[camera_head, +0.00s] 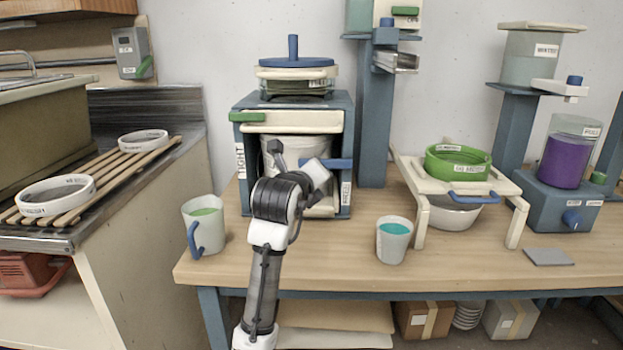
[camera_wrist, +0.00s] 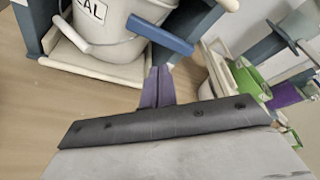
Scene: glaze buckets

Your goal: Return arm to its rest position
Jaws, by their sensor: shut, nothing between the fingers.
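My arm (camera_head: 266,270) rises in front of the wooden bench in the head view, bent at a black joint before the blue cabinet. My gripper (camera_wrist: 158,74) shows in the wrist view as two purple fingers pressed together with nothing between them. The fingers point toward a white bucket (camera_wrist: 110,25) inside the cabinet and are apart from it. In the head view the gripper's fingers are hard to make out, and the arm partly hides the bucket (camera_head: 300,148).
A jug with green liquid (camera_head: 204,228) stands left of my arm, and a cup with teal liquid (camera_head: 394,240) stands right of it. A cream stand (camera_head: 422,208) carries a green sieve (camera_head: 458,163). Bare bench (camera_head: 340,262) lies between my arm and the teal cup.

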